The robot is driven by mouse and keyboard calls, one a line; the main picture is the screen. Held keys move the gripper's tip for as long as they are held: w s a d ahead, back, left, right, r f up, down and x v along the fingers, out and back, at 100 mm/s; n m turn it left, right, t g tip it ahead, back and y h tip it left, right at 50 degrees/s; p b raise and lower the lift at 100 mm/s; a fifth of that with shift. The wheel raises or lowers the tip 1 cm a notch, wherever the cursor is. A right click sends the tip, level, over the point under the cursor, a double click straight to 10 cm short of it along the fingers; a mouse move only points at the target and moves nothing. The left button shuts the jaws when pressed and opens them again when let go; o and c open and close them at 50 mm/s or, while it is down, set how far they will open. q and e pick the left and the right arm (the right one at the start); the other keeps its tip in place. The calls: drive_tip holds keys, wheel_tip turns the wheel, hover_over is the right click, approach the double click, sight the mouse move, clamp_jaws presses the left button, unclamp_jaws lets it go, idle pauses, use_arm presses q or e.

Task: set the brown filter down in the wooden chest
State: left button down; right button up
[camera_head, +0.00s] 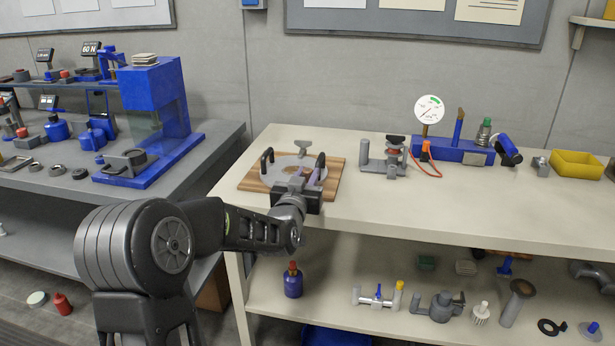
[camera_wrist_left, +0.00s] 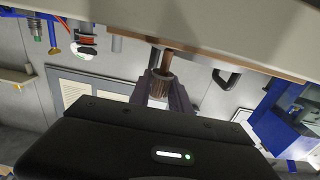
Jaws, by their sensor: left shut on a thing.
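My left gripper (camera_head: 312,180) is over the right part of a low wooden board on the beige table in the head view. In the left wrist view its two fingers (camera_wrist_left: 163,92) are shut on a small ribbed brown piece, which looks like the brown filter (camera_wrist_left: 161,82). My right gripper is out of view.
A grey clamp fixture (camera_head: 383,160), a blue gauge stand (camera_head: 455,152) and a yellow bin (camera_head: 575,164) stand farther right. The table's front right is clear.

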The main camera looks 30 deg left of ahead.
use_arm(q)
drive_tip(key=shift+f, duration=0.15)
drive_tip(key=c, duration=1.2)
unclamp_jaws()
drive_tip(key=shift+r, duration=0.2)
drive_tip(key=v, duration=1.2)
drive_tip(key=shift+f, duration=0.1)
